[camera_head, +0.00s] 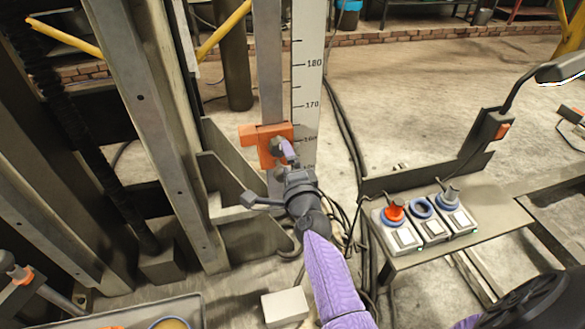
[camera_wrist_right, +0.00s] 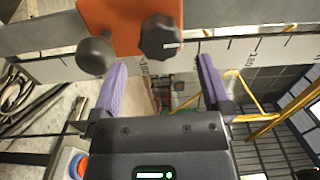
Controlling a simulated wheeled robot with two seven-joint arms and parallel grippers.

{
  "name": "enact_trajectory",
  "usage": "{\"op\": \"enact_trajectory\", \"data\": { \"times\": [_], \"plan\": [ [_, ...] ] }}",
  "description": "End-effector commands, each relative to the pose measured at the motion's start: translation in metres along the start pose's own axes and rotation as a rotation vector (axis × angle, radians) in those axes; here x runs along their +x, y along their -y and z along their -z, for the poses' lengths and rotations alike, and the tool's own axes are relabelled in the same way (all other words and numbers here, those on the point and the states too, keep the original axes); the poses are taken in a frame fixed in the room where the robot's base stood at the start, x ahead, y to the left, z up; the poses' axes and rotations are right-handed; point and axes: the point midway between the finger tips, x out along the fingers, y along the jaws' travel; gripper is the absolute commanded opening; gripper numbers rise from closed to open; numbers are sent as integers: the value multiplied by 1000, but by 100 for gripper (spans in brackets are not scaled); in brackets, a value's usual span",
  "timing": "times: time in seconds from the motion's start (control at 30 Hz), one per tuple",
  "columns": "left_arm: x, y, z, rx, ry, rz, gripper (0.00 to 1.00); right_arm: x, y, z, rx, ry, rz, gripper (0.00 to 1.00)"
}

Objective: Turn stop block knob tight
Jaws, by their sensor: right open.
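The orange stop block (camera_head: 268,132) sits on the upright steel bar beside the white scale, near the 160 mark. It also shows at the top of the right wrist view (camera_wrist_right: 118,14). Its dark lobed knob (camera_wrist_right: 160,37) faces my right gripper; in the head view the knob (camera_head: 276,146) is partly hidden by the gripper. A second, round dark knob (camera_wrist_right: 95,55) sits beside it. My right gripper (camera_wrist_right: 161,66) is open and empty, its purple fingers on either side of the lobed knob's line, seemingly just short of it. My left gripper is not in view.
A grey column (camera_head: 150,120) with brackets stands left of the bar. A control panel with switches (camera_head: 425,228) sits on a bench at right. A white box (camera_head: 285,306) lies below. Cables (camera_head: 345,135) hang behind the scale. Open floor (camera_head: 430,100) lies beyond.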

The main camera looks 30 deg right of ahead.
Motion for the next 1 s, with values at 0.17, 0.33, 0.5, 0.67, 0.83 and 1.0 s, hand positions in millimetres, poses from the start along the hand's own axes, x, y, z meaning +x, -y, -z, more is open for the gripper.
{"op": "enact_trajectory", "data": {
  "times": [0.17, 0.33, 0.5, 0.67, 0.83, 1.0],
  "plan": [
    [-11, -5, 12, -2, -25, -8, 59, -36, 2, 0, 0, 0, -1, 98],
    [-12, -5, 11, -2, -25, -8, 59, -53, 0, 0, 0, -1, 0, 98],
    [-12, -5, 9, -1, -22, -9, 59, -55, 0, 0, 1, -1, 0, 98],
    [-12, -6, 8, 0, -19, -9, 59, -55, 0, 0, 1, -1, 0, 98],
    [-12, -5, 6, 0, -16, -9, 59, -57, 0, -3, -24, 21, -7, 98],
    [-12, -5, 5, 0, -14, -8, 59, -101, -18, -51, -472, 397, -148, 98]
  ]
}}
